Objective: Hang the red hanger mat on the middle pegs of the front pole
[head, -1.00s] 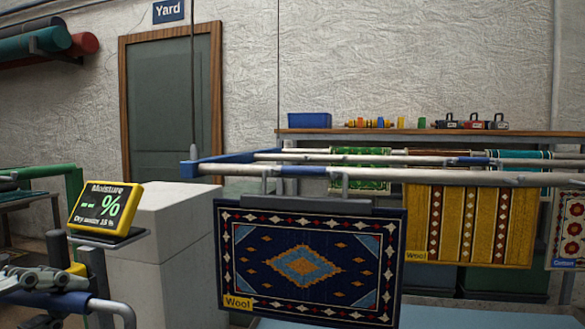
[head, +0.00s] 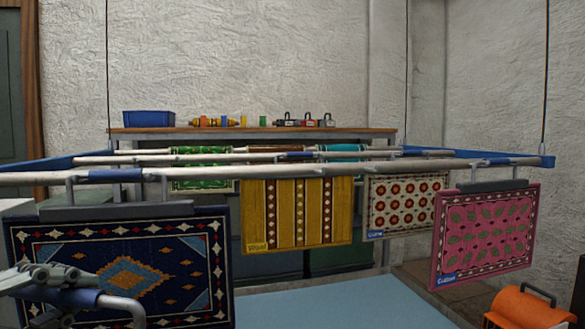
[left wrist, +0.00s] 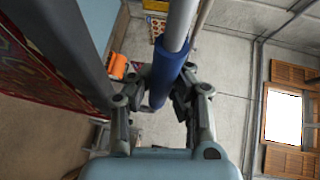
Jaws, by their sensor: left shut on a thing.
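My left gripper (head: 62,285) is at the lower left of the head view, in front of the navy mat. It is shut on a blue-sleeved grey bar (head: 90,297), which also shows between the fingers (left wrist: 155,105) in the left wrist view. This bar seems to be the handle of the red hanger mat (left wrist: 35,70), whose patterned face hangs below a dark bar at the left of that view. The red mat is out of the head view. The front pole (head: 250,171) runs across, its middle stretch bare of mats. My right gripper is not in view.
A navy mat (head: 190,270) hangs at the front pole's left and a pink mat (head: 485,235) at its right. A yellow mat (head: 270,215) and a cream-and-red mat (head: 405,205) hang behind. An orange container (head: 525,315) stands at lower right.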

